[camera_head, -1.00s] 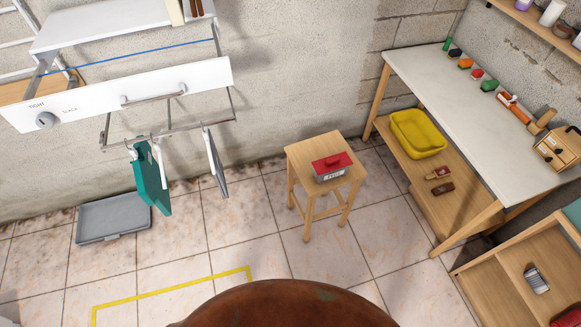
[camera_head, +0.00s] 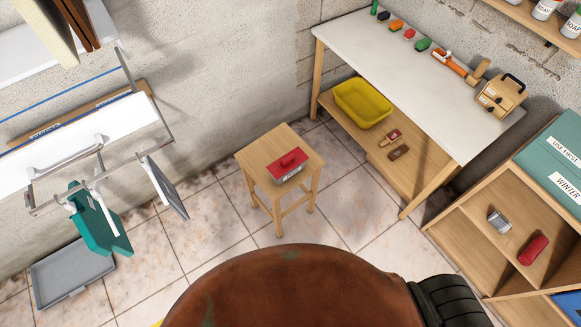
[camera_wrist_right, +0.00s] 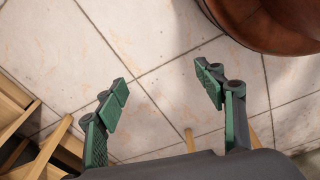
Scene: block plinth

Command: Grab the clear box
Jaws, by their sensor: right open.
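A small box with a red lid (camera_head: 287,160) and a pale, label-bearing front sits on the wooden stool (camera_head: 250,156). It is the likeliest match for the clear box, but I cannot tell whether its walls are clear. Neither gripper shows in the head view. In the right wrist view my right gripper (camera_wrist_right: 163,80) is open and empty, with its green-padded fingers spread above the tiled floor. The box does not show in that view. My left gripper is not in view.
A white-topped workbench (camera_head: 400,60) stands behind right, with a yellow tub (camera_head: 362,103) on its lower shelf. A wooden cubby shelf (camera_head: 470,235) is at right. Hanging items, including a teal board (camera_head: 98,222), and a grey tray (camera_head: 70,275) are at left. Tiled floor around the stool is clear.

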